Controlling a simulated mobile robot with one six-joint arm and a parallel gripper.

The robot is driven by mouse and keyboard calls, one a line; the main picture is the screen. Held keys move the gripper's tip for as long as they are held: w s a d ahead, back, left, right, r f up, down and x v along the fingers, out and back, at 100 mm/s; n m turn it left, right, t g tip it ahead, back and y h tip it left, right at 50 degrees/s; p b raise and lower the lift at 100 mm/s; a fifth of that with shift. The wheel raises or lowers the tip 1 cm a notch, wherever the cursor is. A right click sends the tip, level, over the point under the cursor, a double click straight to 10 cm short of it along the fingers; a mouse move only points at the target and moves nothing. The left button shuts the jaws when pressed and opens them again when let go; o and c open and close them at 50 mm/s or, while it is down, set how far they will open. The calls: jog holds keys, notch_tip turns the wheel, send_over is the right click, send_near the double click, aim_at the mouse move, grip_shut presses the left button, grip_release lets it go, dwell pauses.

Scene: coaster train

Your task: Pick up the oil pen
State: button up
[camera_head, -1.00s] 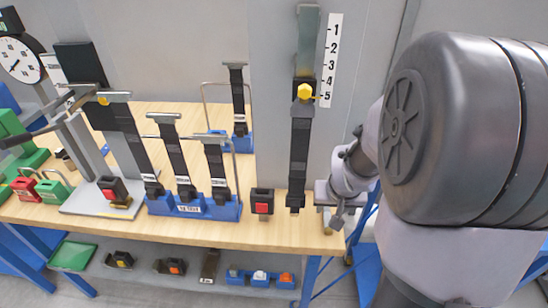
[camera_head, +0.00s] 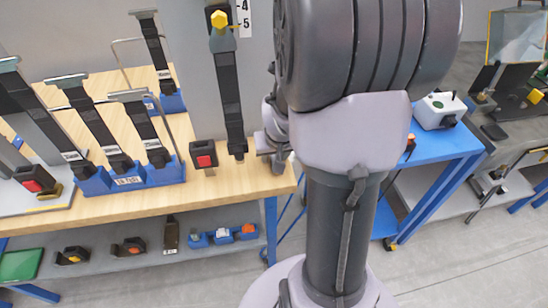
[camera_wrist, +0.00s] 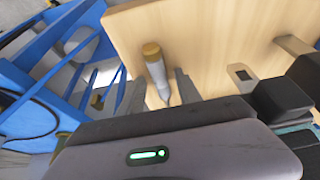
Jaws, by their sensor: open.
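A slim pale pen with a brownish-yellow end, which looks like the oil pen (camera_wrist: 156,68), shows in the wrist view at the edge of the wooden bench top (camera_wrist: 210,45). My gripper (camera_wrist: 153,84) is open, with one finger on each side of the pen's lower part in the picture. I cannot tell whether a finger touches it. In the head view my gripper (camera_head: 277,160) is at the bench's right end, partly hidden by my arm. I cannot make out the pen there.
A black box with a red button (camera_head: 204,155) and a black strap (camera_head: 229,95) are left of my gripper. A blue holder (camera_head: 135,177) with black-handled tools stands farther left. A blue side table (camera_head: 435,150) is at the right, with floor between.

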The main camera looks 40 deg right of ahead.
grip_shut()
dwell(0.3)
